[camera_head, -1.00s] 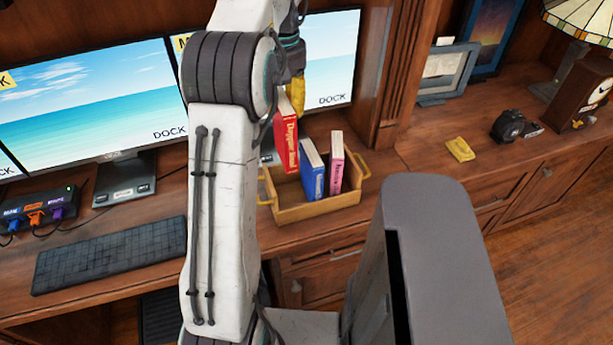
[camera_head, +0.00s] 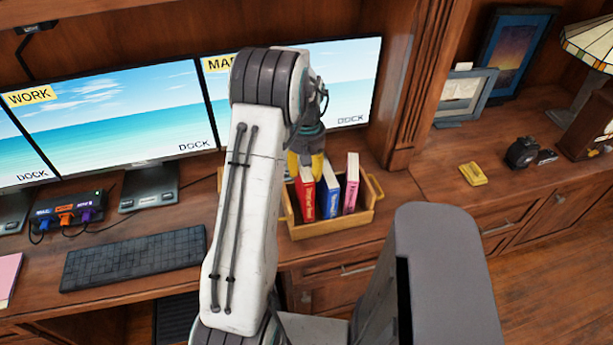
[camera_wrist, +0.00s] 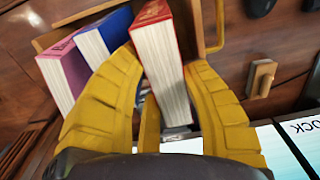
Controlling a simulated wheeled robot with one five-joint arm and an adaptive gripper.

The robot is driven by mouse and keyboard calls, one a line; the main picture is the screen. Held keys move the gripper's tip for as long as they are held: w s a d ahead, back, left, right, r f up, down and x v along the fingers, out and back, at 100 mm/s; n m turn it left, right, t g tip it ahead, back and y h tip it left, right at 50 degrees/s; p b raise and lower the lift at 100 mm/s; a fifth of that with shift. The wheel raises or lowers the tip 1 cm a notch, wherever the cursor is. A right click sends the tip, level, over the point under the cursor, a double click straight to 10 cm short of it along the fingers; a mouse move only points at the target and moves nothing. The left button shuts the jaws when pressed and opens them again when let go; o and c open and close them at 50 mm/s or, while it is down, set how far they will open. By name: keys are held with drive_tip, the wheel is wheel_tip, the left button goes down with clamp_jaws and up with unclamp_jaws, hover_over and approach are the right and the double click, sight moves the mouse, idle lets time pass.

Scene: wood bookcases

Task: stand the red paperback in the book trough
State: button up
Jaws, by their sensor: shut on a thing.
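The red paperback (camera_head: 306,199) is upright at the left end of the wooden book trough (camera_head: 330,229), its lower part behind the trough's front wall. Whether its bottom touches the trough floor is hidden. My gripper (camera_head: 304,168) is above it, with yellow fingers shut on its upper part. In the wrist view, the fingers (camera_wrist: 165,75) sit on both sides of the red paperback (camera_wrist: 160,62), whose white page edges face the camera. A blue book (camera_head: 328,190) and a pink book (camera_head: 351,183) stand to its right in the trough.
Monitors (camera_head: 120,110) stand behind, with a keyboard (camera_head: 135,258) and a hub (camera_head: 66,212) to the left. A yellow object (camera_head: 473,174), a camera (camera_head: 522,152) and picture frames (camera_head: 464,95) are on the right.

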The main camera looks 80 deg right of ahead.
drive_tip(key=shift+f, duration=2.05)
drive_tip(key=o, duration=1.2)
drive_tip(key=shift+r, duration=0.1)
